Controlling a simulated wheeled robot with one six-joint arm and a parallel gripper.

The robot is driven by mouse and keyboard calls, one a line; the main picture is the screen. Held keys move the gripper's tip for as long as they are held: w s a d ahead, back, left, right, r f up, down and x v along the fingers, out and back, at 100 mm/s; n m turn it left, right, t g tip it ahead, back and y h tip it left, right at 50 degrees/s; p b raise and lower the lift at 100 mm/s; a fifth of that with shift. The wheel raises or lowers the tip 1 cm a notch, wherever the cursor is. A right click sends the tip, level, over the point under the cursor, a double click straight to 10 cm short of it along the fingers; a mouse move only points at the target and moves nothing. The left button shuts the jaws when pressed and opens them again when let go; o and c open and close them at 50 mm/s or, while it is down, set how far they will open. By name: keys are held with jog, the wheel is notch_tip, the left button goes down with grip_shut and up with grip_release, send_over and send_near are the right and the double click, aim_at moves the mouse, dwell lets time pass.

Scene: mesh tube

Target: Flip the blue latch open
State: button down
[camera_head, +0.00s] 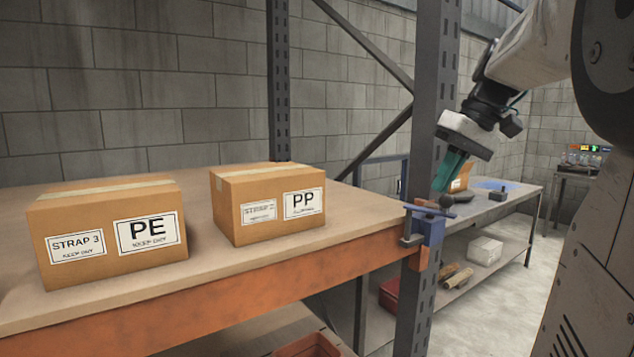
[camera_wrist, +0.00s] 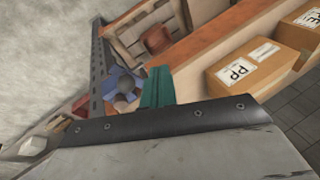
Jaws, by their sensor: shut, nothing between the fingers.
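The blue latch (camera_head: 430,230) is mounted on the grey upright post at the right end of the orange shelf beam. My gripper (camera_head: 438,188) has teal fingers that are shut and empty, pointing down just above the latch and close to the knob. The fingers also show in the wrist view (camera_wrist: 160,70), right of the knob. I cannot tell whether they touch it.
The grey upright post (camera_head: 433,80) stands directly behind the latch. Two cardboard boxes, marked PE (camera_head: 110,235) and PP (camera_head: 268,205), sit on the wooden shelf. A workbench (camera_head: 490,205) with small items stands beyond the post. Open floor lies at the right.

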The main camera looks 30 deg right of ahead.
jog(key=s+d+r+t, duration=0.1)
jog(key=s+d+r, duration=0.15)
jog(key=d, duration=0.45)
jog(key=s+d+r+t, duration=0.1)
jog(key=s+d+r, duration=0.15)
jog(key=d, duration=0.55)
jog(key=w+a+f, duration=0.5)
jog(key=a+f, duration=0.2)
jog(key=f, duration=0.1)
jog(key=shift+w+f, duration=0.15)
jog(key=shift+w, duration=0.1)
jog(key=shift+a+t, duration=0.15)
jog(key=shift+t, duration=0.15)
